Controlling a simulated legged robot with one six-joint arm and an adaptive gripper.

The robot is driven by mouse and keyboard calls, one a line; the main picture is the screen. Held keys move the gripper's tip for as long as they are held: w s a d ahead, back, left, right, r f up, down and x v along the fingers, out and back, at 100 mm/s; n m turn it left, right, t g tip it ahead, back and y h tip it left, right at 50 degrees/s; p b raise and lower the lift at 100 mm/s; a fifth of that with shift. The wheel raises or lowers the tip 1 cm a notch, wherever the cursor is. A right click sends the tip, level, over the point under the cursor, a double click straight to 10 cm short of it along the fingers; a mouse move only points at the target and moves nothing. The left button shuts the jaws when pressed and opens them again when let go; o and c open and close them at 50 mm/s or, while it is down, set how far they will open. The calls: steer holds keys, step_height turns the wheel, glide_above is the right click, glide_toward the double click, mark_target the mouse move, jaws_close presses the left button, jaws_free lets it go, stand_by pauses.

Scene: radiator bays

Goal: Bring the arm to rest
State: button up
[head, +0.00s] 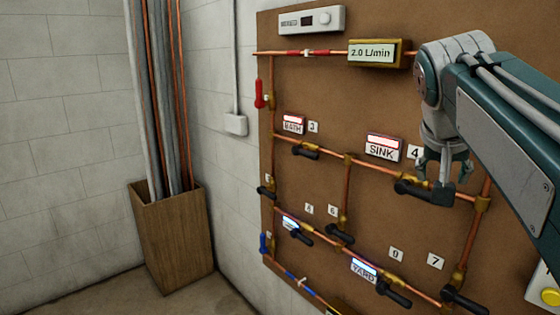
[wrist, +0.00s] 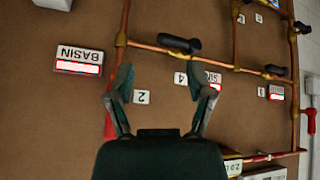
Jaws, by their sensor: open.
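My gripper (head: 445,172) is at the right of the head view, in front of the brown pipe board (head: 330,110). In that view it overlaps the black valve handle (head: 425,192) under the SINK sign (head: 383,147); I cannot tell whether they touch. In the wrist view my gripper (wrist: 163,88) has its fingers spread, with nothing between them but the board and a "2" tag (wrist: 141,97). A black valve handle (wrist: 180,43) lies beyond the fingertips there. My arm comes in from the right of the head view.
Copper pipes with several black handles cross the board. A flow display (head: 372,52) reads 2.0 L/min. A BASIN sign (wrist: 79,61) shows in the wrist view. A wooden bin (head: 172,240) of pipes stands at the left by the block wall. A yellow button (head: 551,297) shows at lower right.

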steer(key=s+a+f+n+y, duration=0.1)
steer(key=s+a+f, duration=0.2)
steer(key=s+f, duration=0.2)
steer(key=s+a+f+n+y, duration=0.2)
steer(key=s+f, duration=0.3)
steer(key=f, duration=0.7)
steer(key=s+a+f+n+y, duration=0.1)
steer(key=s+a+f+n, duration=0.1)
steer(key=s+a+f, duration=0.3)
step_height(320, 180, down, 4)
steer(key=shift+s+r, duration=0.15)
steer(key=shift+s, duration=0.35)
